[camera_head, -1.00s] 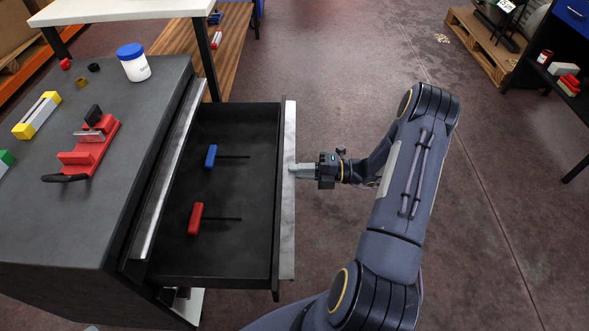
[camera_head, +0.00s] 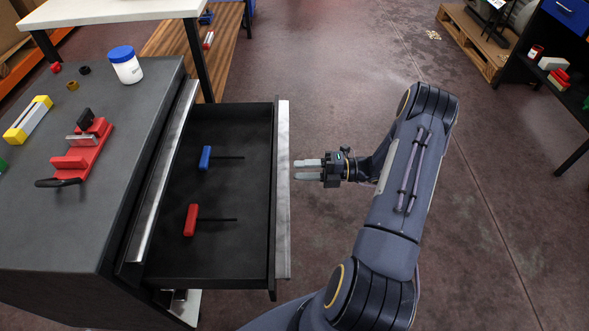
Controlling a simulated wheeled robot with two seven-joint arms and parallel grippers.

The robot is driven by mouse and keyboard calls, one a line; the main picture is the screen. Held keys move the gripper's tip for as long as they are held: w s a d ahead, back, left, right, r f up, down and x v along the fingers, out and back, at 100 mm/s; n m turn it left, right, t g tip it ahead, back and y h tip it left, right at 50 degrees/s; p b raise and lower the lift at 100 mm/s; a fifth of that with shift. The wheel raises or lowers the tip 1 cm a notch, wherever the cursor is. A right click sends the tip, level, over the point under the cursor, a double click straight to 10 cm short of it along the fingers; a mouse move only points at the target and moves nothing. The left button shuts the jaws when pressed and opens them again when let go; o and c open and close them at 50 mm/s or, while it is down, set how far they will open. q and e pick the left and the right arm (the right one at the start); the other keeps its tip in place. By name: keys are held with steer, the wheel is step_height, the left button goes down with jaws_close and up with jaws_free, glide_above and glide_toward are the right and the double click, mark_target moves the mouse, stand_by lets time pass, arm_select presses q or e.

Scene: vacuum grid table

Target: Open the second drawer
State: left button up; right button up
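A drawer (camera_head: 220,255) of the dark grey cabinet (camera_head: 80,225) is pulled out to the right, and its inside shows. Its light metal front (camera_head: 283,220) faces my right arm. A blue-handled tool (camera_head: 206,158) and a red-handled tool (camera_head: 191,220) lie in it. My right gripper (camera_head: 303,170) is just right of the drawer front with its two fingers apart and nothing between them. A small gap shows between the fingertips and the front. The other drawers are mostly hidden under the open one and the cabinet top. My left gripper is not in view.
The cabinet top holds a red vise (camera_head: 85,155), a yellow and grey block (camera_head: 28,120) and a white jar with a blue lid (camera_head: 126,66). A white table (camera_head: 110,12) stands behind. The floor around my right arm is clear.

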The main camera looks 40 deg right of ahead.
steer(key=shift+v, duration=2.35)
steer(key=s+a+r+n+g+h, duration=0.25)
steer(key=a+r+n+g, duration=0.45)
steer(key=a+r+n, duration=0.65)
steer(key=s+a+r+n+t+h, duration=0.1)
steer(key=s+a+r+n+h, duration=0.15)
steer(key=s+n, duration=0.45)
steer(key=s+a+r+n+h, duration=0.1)
steer(key=s+n+h, duration=0.15)
steer(key=n, duration=0.85)
steer(key=s+a+r+n+t+h, duration=0.15)
steer(key=s+n+h, duration=0.25)
steer(key=n, duration=0.5)
step_height(320, 180, up, 21)
steer(key=p, duration=2.1)
steer(key=shift+s+n, duration=0.3)
steer(key=shift+n, duration=0.05)
